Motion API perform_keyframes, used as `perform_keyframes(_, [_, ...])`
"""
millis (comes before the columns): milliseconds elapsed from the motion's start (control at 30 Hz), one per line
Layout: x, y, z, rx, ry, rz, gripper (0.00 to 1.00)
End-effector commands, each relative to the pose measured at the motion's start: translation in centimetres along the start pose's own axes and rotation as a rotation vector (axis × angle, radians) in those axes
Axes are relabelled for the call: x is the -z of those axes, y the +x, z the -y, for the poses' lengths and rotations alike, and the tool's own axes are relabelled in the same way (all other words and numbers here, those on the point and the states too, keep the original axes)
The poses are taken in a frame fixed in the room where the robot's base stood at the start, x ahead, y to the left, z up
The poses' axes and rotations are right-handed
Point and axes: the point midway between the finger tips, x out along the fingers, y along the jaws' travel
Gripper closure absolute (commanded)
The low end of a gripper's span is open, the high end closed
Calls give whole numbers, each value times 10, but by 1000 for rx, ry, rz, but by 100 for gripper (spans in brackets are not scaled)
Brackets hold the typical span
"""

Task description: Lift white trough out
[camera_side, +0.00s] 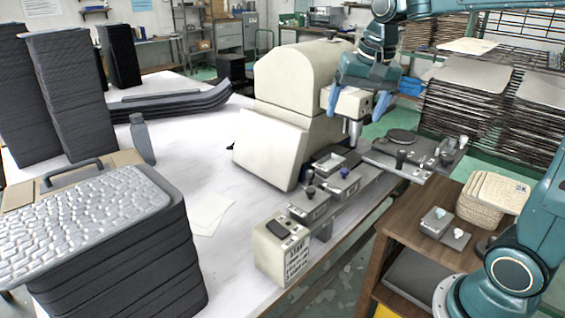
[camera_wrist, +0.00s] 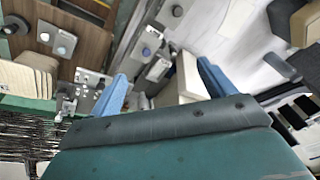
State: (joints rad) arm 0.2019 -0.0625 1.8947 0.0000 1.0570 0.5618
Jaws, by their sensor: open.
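A small pale open-topped trough (camera_side: 330,164), which I take to be the white trough, sits on the grey fixture rail below the machine head. In the wrist view a pale square part (camera_wrist: 158,70) lies between the fingers; I cannot tell for sure whether it is the trough. My gripper (camera_side: 355,114) is open, its blue fingers pointing down, high above the rail and apart from the trough. Its two fingers also show in the wrist view (camera_wrist: 162,68) with nothing gripped. The trough's inside is too small to make out.
The cream machine (camera_side: 300,85) stands close behind, with its white head (camera_side: 349,102) and spindle beside my fingers. Dark knobs stand along the rail. A labelled cream box (camera_side: 282,252) sits at its near end. The white table (camera_side: 190,165) has free room to the left.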

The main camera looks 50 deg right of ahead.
Motion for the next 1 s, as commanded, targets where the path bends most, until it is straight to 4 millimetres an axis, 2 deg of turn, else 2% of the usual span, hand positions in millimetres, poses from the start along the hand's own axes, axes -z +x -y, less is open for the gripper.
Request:
perform_keyframes(33, [12,7,2,-11,40,12,18])
perform_keyframes(300, [69,43,6,-66,267,60,18])
perform_keyframes(600, [126,97,-2,-132,518,106,18])
perform_keyframes(800, [157,137,-14,-177,677,132,18])
perform_keyframes(1000, [174,163,-24,-206,777,145,18])
